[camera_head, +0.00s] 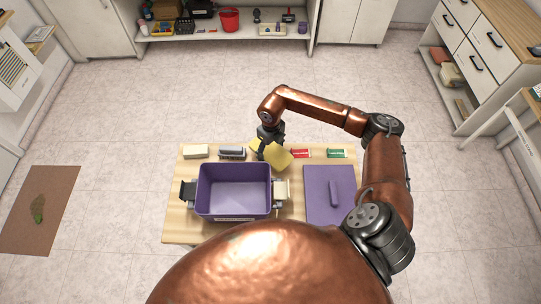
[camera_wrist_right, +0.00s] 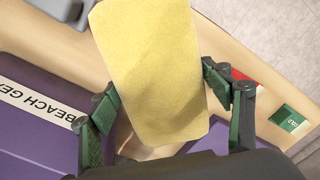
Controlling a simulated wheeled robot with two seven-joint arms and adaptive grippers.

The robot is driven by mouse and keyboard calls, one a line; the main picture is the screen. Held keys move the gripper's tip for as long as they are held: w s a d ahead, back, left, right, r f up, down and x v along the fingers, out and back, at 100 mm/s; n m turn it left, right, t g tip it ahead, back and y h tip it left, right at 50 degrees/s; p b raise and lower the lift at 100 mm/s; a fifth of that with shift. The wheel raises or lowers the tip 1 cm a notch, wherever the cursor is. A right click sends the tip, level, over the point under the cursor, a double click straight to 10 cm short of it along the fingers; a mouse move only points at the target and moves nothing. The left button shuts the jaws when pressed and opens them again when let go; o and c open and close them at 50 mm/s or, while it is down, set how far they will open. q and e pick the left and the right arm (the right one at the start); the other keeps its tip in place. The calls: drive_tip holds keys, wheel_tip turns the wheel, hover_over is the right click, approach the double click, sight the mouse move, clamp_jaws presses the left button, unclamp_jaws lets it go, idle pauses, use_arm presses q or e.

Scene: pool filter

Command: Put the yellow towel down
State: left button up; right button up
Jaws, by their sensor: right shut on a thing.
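The yellow towel (camera_head: 278,156) is a flat rectangular piece near the back edge of the wooden table, just behind the purple bin's right back corner. My right gripper (camera_head: 268,144) reaches down onto it from behind and is shut on it. In the right wrist view the yellow towel (camera_wrist_right: 150,65) lies between the two fingers of the right gripper (camera_wrist_right: 162,93), tilted and sticking out past them. Whether the towel touches the tabletop is hard to tell. My left gripper is not in view.
The open, empty purple bin (camera_head: 234,213) stands mid-table, with side latches. A purple lid (camera_head: 317,205) lies at right. Along the table's (camera_head: 172,225) back edge are a cream block (camera_head: 195,151), a grey item (camera_head: 232,153), a red item (camera_head: 300,153) and a green item (camera_head: 337,153).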

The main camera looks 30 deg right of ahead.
sight(271, 156)
drive_tip(key=shift+s+f, duration=0.45)
drive_tip(key=shift+f, duration=0.35)
drive_tip(key=shift+w+f, duration=0.2)
drive_tip(key=shift+f, duration=0.35)
drive_tip(key=shift+w+f, duration=0.15)
drive_tip(key=shift+f, duration=0.4)
drive_tip(key=shift+s+r, duration=0.15)
drive_tip(key=shift+f, duration=0.25)
drive_tip(key=o, duration=0.9)
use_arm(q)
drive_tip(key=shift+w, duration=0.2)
use_arm(e)
drive_tip(key=o, duration=0.3)
drive_tip(key=shift+r, duration=0.2)
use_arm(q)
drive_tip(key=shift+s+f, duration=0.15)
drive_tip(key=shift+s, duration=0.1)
use_arm(e)
wheel_tip(271, 156, up, 12)
drive_tip(key=shift+r, duration=0.1)
